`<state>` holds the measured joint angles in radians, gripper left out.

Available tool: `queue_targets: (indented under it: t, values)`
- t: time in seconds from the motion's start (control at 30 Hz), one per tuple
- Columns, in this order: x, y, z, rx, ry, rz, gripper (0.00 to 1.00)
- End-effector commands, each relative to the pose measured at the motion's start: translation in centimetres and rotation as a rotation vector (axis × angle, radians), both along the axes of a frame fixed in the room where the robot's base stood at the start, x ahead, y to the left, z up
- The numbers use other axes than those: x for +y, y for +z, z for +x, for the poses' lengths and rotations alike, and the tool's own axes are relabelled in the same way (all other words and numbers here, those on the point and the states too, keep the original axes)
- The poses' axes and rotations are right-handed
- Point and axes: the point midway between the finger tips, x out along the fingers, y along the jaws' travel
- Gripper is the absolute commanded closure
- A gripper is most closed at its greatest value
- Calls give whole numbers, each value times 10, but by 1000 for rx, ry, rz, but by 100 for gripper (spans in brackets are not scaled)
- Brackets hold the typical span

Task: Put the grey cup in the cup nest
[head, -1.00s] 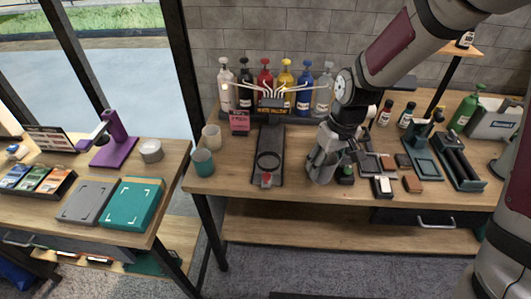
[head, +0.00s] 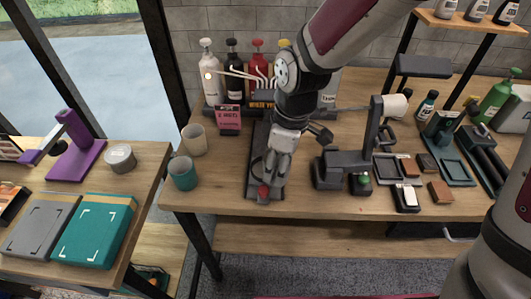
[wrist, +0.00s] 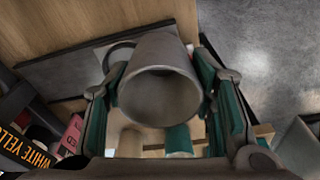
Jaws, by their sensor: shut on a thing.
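The grey cup (wrist: 160,50) is between the fingers of my gripper (head: 268,180). In the wrist view its round mouth faces the camera and a finger presses on each side. In the head view the cup is hard to tell apart from the pale gripper. A dark ring on a long dark plate (head: 252,186), which looks like the cup nest, lies below my gripper in front of the syrup bottles. The ring (wrist: 118,55) shows partly behind the cup in the wrist view. The cup appears above or beside it; the exact gap is unclear.
A cream cup (head: 194,139) and a teal cup (head: 183,173) stand left of the plate. A pink sign (head: 228,119) and the bottle rack (head: 207,75) are behind. A dark stand (head: 343,165) with a white roll is close on the right.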

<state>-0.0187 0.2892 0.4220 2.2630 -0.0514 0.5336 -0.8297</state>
Motion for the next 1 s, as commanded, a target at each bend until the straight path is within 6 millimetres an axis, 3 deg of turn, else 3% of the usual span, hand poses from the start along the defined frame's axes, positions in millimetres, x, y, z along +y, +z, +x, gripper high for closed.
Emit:
queue_targets:
  t: [0.13, 0.33, 0.47, 0.73, 1.0]
  values:
    - [18, -4, 31, 1, 1, 1, 72]
    - [29, -6, 54, 1, -1, -1, 72]
    - [31, -9, 57, 2, -1, -2, 72]
    - [31, -41, 57, 3, -1, -1, 72]
    - [31, -42, 57, 0, -1, -1, 72]
